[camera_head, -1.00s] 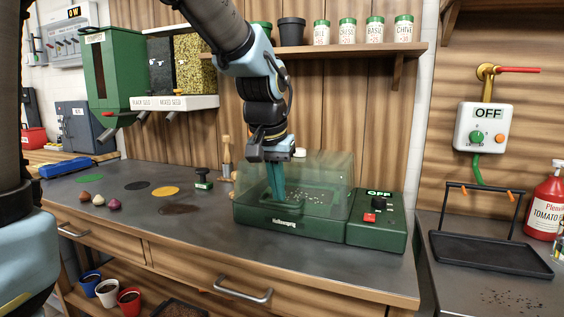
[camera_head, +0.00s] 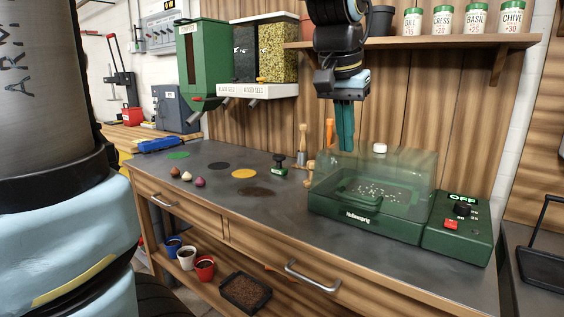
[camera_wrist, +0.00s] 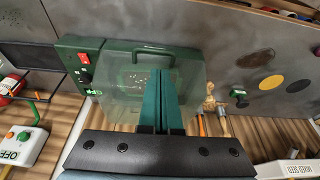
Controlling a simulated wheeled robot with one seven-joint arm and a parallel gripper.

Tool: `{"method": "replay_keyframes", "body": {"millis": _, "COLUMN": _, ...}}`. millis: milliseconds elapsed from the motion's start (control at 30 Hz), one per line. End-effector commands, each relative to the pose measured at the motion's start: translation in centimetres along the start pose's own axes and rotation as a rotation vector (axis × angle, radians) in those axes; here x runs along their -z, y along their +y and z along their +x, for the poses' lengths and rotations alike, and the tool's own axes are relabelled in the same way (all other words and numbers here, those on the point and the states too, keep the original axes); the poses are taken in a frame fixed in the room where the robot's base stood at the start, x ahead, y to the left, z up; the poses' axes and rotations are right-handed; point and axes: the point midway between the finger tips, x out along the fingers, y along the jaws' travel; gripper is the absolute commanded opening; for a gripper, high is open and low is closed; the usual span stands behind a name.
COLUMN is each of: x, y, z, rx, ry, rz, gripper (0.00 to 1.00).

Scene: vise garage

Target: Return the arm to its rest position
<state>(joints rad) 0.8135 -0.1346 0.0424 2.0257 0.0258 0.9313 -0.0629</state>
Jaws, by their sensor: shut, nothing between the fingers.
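My gripper (camera_head: 344,146) is shut and empty, its teal fingers pointing down, in the head view above the back left part of the green propagator box (camera_head: 371,221). The box has a clear lid (camera_head: 410,172) with a white knob, and the lid is down. Small pale seeds lie on the tray inside. In the wrist view the closed fingers (camera_wrist: 160,75) show in front of the same box, with its lid (camera_wrist: 118,72) behind them. The fingers look apart from the lid in the head view.
A control panel reading OFF (camera_head: 457,231) adjoins the box. A shelf (camera_head: 430,43) with labelled tins runs behind my arm. Seed dispensers (camera_head: 204,65) hang at the back left. A stamp (camera_head: 279,163) and several small bulbs (camera_head: 199,183) stand on the workbench, whose front middle is clear.

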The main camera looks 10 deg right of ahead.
Motion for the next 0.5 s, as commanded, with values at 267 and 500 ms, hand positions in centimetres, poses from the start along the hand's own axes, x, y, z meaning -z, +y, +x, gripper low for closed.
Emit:
{"method": "replay_keyframes", "body": {"millis": 267, "x": -6.8, "y": -11.6, "z": 5.8, "rx": 0.080, "ry": -0.094, "rz": -0.284, "gripper": 0.00}}
{"method": "replay_keyframes", "body": {"millis": 500, "x": -16.2, "y": -17.6, "z": 8.8, "rx": 0.125, "ry": -0.157, "rz": -0.521, "gripper": 0.00}}
